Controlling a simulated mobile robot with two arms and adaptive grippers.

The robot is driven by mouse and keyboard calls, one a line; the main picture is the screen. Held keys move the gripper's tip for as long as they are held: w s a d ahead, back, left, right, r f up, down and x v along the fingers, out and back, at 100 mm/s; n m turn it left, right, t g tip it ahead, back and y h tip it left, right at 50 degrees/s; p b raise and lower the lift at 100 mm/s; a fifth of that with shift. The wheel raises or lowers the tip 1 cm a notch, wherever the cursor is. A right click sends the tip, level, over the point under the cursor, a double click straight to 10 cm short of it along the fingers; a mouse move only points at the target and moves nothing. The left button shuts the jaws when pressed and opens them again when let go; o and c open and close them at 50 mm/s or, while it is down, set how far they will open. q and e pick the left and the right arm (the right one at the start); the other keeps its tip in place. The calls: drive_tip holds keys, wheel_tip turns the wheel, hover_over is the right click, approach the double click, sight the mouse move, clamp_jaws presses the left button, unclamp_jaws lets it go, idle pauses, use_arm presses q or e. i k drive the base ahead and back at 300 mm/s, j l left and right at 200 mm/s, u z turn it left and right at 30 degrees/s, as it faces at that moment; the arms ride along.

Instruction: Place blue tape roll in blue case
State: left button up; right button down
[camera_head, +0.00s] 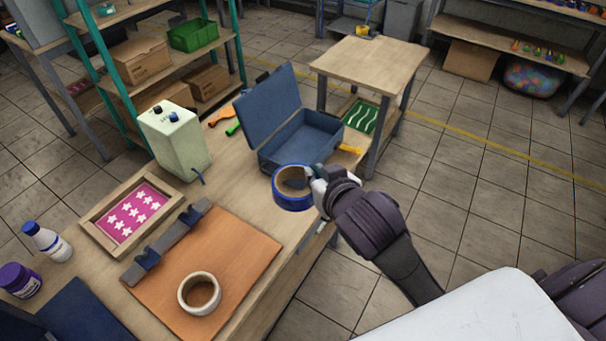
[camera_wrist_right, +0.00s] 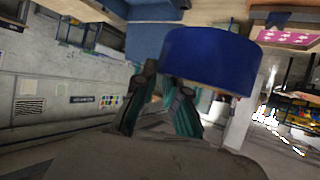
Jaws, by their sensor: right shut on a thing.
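The blue tape roll (camera_head: 292,187) is held by my right gripper (camera_head: 318,186) at the front of the blue case in the head view. It also shows large in the right wrist view (camera_wrist_right: 208,62), above the gripper fingers (camera_wrist_right: 170,95). My right gripper is shut on the roll's side wall. The blue case (camera_head: 300,140) lies open on the table, its lid (camera_head: 268,105) raised at the back left. The roll overlaps the case's near edge in the picture; its exact height above the table is hard to tell. My left gripper is not in view.
A cream box (camera_head: 175,140) stands left of the case. Orange and green tools (camera_head: 220,117) lie behind it, and a yellow one (camera_head: 349,149) at the case's right. A small wooden table (camera_head: 372,62) stands behind.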

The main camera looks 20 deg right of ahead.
sight(290, 155)
drive_tip(key=i+l+u, duration=0.25)
drive_tip(key=l+u, duration=0.15)
drive_tip(key=l, duration=0.4)
drive_tip(key=i+l+u, duration=0.15)
drive_tip(key=l+u, duration=0.2)
drive_tip(key=l, duration=0.5)
drive_tip(key=l+u, duration=0.4)
drive_tip(key=l, duration=0.45)
